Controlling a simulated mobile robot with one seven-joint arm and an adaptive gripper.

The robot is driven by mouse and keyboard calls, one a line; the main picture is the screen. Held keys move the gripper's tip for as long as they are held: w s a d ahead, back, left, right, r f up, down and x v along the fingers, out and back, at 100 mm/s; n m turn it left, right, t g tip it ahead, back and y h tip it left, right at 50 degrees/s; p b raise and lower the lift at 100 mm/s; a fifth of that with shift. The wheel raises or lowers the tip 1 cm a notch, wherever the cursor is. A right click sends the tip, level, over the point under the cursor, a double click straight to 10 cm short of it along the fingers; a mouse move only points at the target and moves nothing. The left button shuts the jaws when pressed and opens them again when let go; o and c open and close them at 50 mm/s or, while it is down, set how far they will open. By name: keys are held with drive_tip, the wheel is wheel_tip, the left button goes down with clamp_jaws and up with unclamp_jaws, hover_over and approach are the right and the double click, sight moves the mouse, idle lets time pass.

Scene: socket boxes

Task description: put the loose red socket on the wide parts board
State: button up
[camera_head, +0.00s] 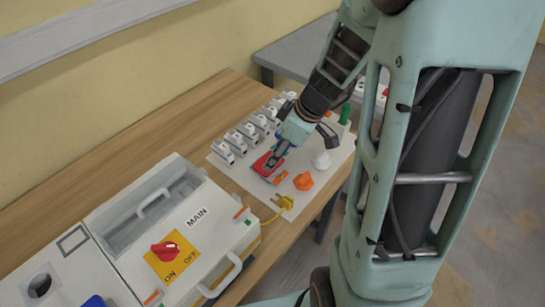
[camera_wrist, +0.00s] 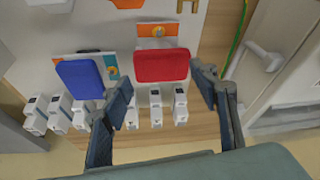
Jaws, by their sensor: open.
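The red socket (camera_head: 264,167) lies on the white wide parts board (camera_head: 235,172), in front of the row of white breakers. In the wrist view the red socket (camera_wrist: 162,65) is a flat red block next to an orange-edged plate. My gripper (camera_head: 273,160) is low over the red socket in the head view and hides part of it. In the wrist view my gripper (camera_wrist: 161,80) is open, with one finger off each side of the red socket. Gaps show between the fingers and the socket. I cannot tell whether the socket is fully resting on the board.
A blue socket (camera_wrist: 80,78) lies left of the red one in the wrist view. White breakers (camera_head: 250,130) line the board's back edge. The MAIN switch box (camera_head: 185,235) stands front left.

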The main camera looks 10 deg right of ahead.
drive_tip(key=v, duration=0.7)
drive_tip(key=shift+r, duration=0.25)
drive_tip(key=shift+d, duration=0.15)
